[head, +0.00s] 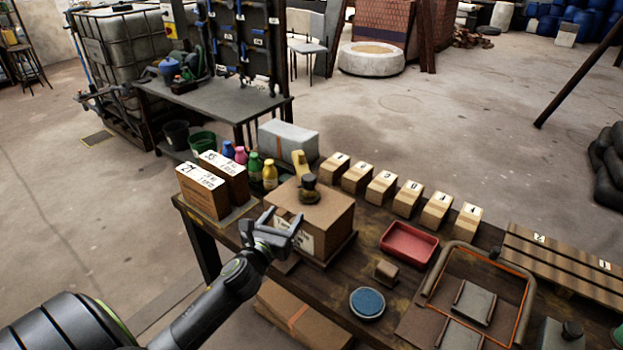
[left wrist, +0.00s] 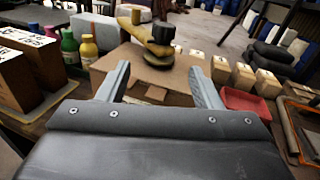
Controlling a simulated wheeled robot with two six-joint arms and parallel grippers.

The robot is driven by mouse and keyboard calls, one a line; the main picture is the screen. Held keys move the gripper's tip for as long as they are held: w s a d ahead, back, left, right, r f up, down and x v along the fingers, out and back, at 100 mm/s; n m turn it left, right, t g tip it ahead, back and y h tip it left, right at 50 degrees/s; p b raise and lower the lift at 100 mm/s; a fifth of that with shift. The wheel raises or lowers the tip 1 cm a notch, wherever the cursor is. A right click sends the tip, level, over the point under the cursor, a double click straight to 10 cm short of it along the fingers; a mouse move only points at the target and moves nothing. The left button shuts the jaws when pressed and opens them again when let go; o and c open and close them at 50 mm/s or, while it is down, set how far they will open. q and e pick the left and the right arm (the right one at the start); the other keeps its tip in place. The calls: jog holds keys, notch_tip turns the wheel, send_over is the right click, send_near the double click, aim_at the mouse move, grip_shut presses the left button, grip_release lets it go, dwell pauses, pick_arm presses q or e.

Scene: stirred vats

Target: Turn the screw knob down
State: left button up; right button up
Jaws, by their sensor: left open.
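A dark screw knob (head: 309,181) sits on a tan and black fitting on top of a brown cardboard box (head: 325,215). In the left wrist view the knob (left wrist: 163,32) stands upright beyond the fingers, near the top middle, with a tan arm (left wrist: 137,28) reaching up to its left. My left gripper (head: 284,224) is at the box's near left side, apart from the knob. Its two fingers (left wrist: 158,72) are spread with nothing between them. My right gripper is not in view.
Labelled cartons (head: 203,190) and coloured bottles (head: 269,174) stand left of the box. Numbered wooden blocks (head: 382,188) line the table's back. A red tray (head: 409,243), a blue round pad (head: 367,302) and an orange-edged frame (head: 526,310) lie to the right.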

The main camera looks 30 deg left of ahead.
aim_at(312, 175)
pick_arm(q)
jog(key=shift+m, duration=0.5)
jog(key=x, duration=0.5)
jog(key=r+x, duration=0.1)
jog(key=x, duration=0.5)
jog(key=r+x, duration=0.1)
jog(key=x, duration=0.5)
jog(key=shift+w+d, duration=0.2)
jog(key=shift+w, duration=0.15)
jog(key=shift+c, duration=0.2)
